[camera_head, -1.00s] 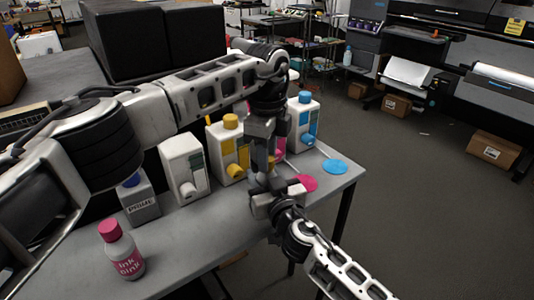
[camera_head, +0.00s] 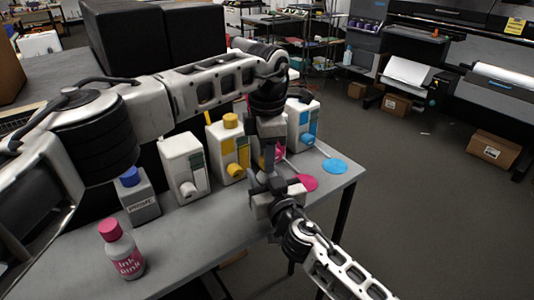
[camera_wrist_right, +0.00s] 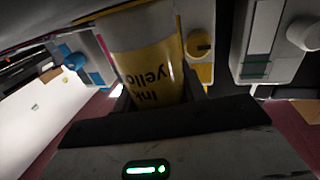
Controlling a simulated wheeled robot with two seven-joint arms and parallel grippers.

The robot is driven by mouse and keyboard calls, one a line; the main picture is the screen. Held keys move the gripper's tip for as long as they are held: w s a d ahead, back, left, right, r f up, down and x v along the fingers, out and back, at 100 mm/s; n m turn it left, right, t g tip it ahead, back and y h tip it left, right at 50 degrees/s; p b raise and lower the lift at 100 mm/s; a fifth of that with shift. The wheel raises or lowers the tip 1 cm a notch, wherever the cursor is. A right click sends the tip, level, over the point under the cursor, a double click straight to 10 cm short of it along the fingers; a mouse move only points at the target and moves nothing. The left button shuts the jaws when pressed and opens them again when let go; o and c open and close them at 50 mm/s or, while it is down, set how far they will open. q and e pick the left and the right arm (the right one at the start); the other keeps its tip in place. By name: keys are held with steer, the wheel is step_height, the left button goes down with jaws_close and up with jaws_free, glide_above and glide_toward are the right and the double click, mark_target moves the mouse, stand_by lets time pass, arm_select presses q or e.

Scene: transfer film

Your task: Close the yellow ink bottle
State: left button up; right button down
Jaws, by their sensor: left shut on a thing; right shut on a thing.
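The yellow ink bottle (camera_wrist_right: 150,65) is white with a yellow label and fills the middle of the right wrist view. My right gripper (camera_wrist_right: 157,98) is shut around it. In the head view my right gripper (camera_head: 272,190) is over the table's right part, and the bottle is mostly hidden by the grippers. My left gripper (camera_head: 268,168) points down from above, directly over the right one. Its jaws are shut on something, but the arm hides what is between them. I cannot see the bottle's top or cap.
On the grey table (camera_head: 200,235) stand a white tank (camera_head: 184,168), a yellow-marked tank (camera_head: 228,150), a blue-marked tank (camera_head: 302,125), a grey blue-capped bottle (camera_head: 138,195) and a pink ink bottle (camera_head: 121,250).

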arm_select(q)
steer(key=m, duration=0.6)
steer(key=o, duration=1.1)
steer(key=shift+r, duration=0.1)
steer(key=shift+r, duration=2.15)
